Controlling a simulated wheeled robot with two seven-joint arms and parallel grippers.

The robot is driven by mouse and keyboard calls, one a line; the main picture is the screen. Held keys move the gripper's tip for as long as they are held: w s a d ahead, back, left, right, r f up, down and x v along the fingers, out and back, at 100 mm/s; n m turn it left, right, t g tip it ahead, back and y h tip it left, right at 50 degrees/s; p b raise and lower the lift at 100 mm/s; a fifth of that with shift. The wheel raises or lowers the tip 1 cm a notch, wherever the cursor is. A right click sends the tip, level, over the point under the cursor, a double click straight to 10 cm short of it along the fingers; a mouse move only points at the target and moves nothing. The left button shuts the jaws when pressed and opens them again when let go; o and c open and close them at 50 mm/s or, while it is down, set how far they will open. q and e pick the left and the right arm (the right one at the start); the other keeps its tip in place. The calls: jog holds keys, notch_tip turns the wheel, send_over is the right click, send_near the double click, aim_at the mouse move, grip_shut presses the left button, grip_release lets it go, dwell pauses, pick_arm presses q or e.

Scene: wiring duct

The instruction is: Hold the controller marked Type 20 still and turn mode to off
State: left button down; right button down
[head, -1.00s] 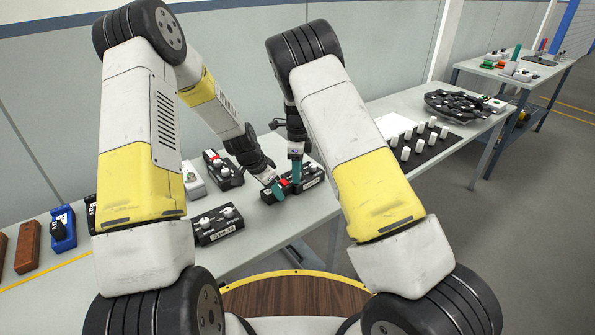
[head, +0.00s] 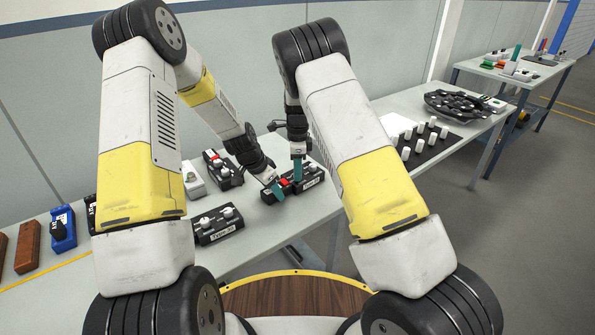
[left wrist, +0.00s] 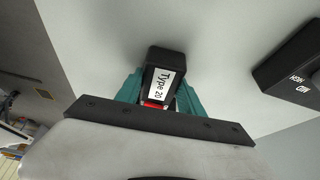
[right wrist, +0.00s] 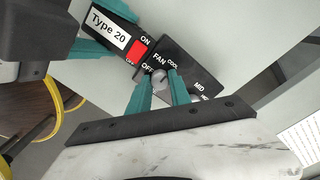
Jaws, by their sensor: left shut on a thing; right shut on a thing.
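The black controller marked Type 20 (right wrist: 112,27) lies on the table, its label and red switch (right wrist: 137,49) facing up in the right wrist view. It also shows in the head view (head: 312,181). My left gripper (head: 277,190) is shut on its label end, and the left wrist view shows the label (left wrist: 160,84) between the teal fingers. My right gripper (right wrist: 160,84) is shut on the grey mode knob (right wrist: 159,75), which sits among the words OFF, FAN and COOL. The fingers partly cover the knob; its pointer is not clear. The MID marking shows farther along.
Another black controller (head: 217,226) lies in front left, a second (head: 223,170) behind left, with a pale box (head: 194,180) beside it. A black board with white pegs (head: 418,143) is to the right. Bare table (head: 255,240) lies in front.

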jog(key=n, duration=0.4)
jog(key=shift+n, duration=0.3)
jog(key=n, duration=0.9)
jog(key=shift+n, duration=2.1)
jog(key=c, duration=1.2)
grip_release()
jog(key=shift+o, duration=0.2)
jog(key=shift+r, duration=0.1)
